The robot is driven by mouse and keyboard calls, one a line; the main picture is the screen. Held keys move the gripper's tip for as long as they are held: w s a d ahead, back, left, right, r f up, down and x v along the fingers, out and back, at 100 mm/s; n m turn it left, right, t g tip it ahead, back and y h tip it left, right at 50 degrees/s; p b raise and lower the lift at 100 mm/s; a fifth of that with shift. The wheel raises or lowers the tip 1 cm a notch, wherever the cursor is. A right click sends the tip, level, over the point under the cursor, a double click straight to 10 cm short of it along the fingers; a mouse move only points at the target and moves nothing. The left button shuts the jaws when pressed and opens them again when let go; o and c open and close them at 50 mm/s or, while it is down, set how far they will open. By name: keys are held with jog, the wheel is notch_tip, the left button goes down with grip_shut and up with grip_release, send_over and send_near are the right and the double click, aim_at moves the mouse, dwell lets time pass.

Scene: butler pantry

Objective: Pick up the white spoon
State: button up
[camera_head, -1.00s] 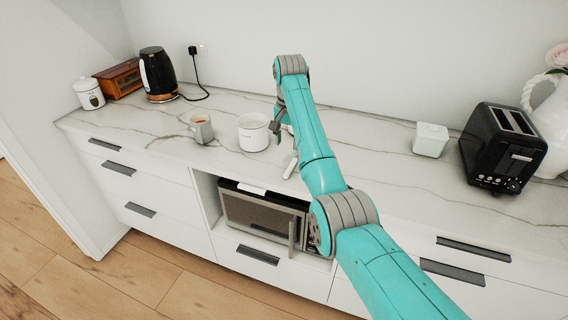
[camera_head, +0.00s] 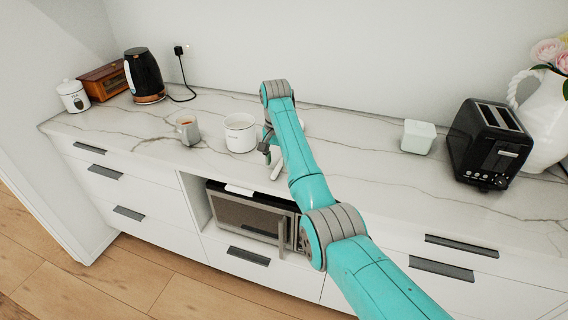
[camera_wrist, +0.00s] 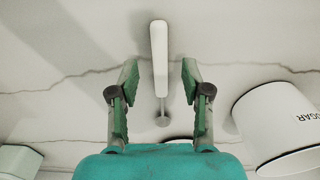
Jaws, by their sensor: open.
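The white spoon (camera_head: 277,170) lies on the marble counter, partly hidden by my arm in the head view. In the wrist view the spoon (camera_wrist: 159,52) has a thick white handle and a thin shaft with a small round end. My gripper (camera_wrist: 160,76) is open, with one finger on each side of the spoon's handle and a gap on both sides. In the head view my gripper (camera_head: 268,147) is low over the counter beside the sugar pot, mostly hidden by the arm.
A white sugar pot (camera_head: 240,134) stands close to my gripper; the wrist view shows it at right (camera_wrist: 278,125). A cup (camera_head: 188,131) stands left of it. A small pale box (camera_head: 418,137) and a black toaster (camera_head: 490,145) stand right. A kettle (camera_head: 144,77) is far left.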

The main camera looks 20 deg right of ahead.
notch_tip(320, 180, down, 3)
jog(key=shift+a+r, duration=0.1)
jog(key=shift+r, duration=0.1)
jog(key=shift+c, duration=0.3)
grip_shut()
jog(key=shift+r, duration=0.15)
